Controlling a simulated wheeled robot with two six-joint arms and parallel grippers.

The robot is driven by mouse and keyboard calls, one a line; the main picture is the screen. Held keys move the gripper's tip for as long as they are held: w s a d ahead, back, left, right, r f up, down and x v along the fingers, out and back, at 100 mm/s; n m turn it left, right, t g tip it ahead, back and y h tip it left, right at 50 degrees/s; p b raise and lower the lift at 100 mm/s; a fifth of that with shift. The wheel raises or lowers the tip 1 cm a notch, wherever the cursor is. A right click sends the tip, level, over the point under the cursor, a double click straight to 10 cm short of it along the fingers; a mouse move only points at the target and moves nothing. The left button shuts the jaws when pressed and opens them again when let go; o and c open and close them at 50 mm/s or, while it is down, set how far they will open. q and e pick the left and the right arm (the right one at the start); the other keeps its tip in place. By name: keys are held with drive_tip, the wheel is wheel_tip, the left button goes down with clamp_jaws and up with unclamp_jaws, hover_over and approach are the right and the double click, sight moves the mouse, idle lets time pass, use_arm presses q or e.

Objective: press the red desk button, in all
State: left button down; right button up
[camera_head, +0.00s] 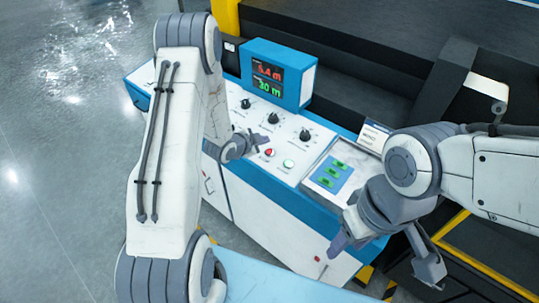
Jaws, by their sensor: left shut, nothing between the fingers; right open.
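The red button (269,153) sits on the white sloping top of the blue-and-white control desk (280,220), left of a green button (288,164). My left gripper (250,142) is shut and empty, just to the left of the red button and close to it. I cannot tell whether it touches the button or the desk top. My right gripper (388,258) is open and empty, pointing down in front of the desk's right end.
Several black knobs (273,118) stand behind the buttons. A blue display box (279,75) shows a red and a green reading in metres. A panel with green keys (332,176) lies to the right. Dark machinery (370,50) stands behind; grey floor (60,180) is clear at left.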

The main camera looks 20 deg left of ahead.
sight(269, 152)
use_arm(q)
drive_tip(key=shift+w+d+f+b, duration=0.1)
drive_tip(key=shift+w+f+b, duration=0.05)
drive_tip(key=shift+f+b, duration=0.65)
drive_tip(key=shift+w+f+b, duration=0.15)
drive_tip(key=shift+f+b, duration=0.35)
drive_tip(key=shift+f, duration=0.6)
idle(0.4)
drive_tip(key=shift+w+f+b, duration=0.1)
drive_tip(key=shift+f+b, duration=0.25)
drive_tip(key=shift+b, duration=0.15)
drive_tip(key=shift+f+b, duration=0.4)
drive_tip(key=shift+b, duration=0.05)
idle(0.5)
drive_tip(key=shift+r, duration=0.1)
drive_tip(key=shift+r+p, duration=0.5)
drive_tip(key=shift+r, duration=0.2)
